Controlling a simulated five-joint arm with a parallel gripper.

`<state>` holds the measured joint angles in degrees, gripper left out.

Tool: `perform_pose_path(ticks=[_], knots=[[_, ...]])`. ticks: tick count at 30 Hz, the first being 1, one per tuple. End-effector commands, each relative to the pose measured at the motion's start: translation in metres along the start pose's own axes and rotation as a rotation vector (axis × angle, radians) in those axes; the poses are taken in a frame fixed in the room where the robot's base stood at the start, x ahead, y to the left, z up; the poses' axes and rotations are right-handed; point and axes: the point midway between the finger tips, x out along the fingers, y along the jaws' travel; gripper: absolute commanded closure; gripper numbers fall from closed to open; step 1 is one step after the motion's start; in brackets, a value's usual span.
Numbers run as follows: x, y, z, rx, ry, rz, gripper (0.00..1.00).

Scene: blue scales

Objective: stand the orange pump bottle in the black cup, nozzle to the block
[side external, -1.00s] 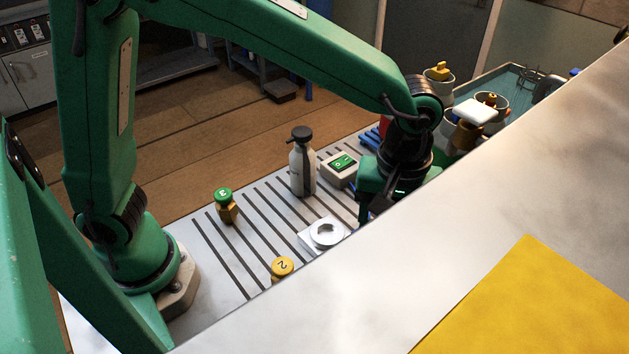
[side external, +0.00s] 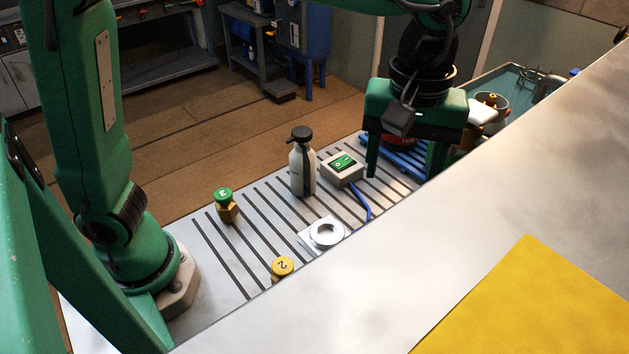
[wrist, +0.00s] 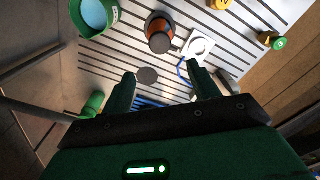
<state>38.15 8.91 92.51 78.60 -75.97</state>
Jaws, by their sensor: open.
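My gripper (side external: 404,172) hangs open and empty above the blue slatted rack, pointing down. In the wrist view its two fingers (wrist: 161,75) are spread with nothing between them. A dark round container with orange inside it (wrist: 160,33) stands beyond the fingertips in the wrist view; I cannot tell whether this is the black cup with the orange bottle. The side view does not show it. The only clear pump bottle there is pale grey with a black pump head (side external: 302,165), upright on the slotted table. I cannot identify the block.
A grey box with a green switch (side external: 342,170) and blue cable stands beside the pale bottle. A white ring on a pad (side external: 326,232), a green-capped piece (side external: 224,203) and a yellow-capped piece (side external: 283,267) lie left. A white panel (side external: 430,270) hides the front.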

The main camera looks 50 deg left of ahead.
Motion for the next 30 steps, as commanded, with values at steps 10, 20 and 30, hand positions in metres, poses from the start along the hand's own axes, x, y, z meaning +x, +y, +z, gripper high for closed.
perform_pose_path(ticks=[10,20,30], knots=[[-0.007,0.000,0.000,0.000,0.000,0.000,0.40],[-0.007,0.000,0.000,0.000,0.000,0.000,0.40],[-0.013,-0.023,-0.018,0.045,0.013,0.038,0.40]])
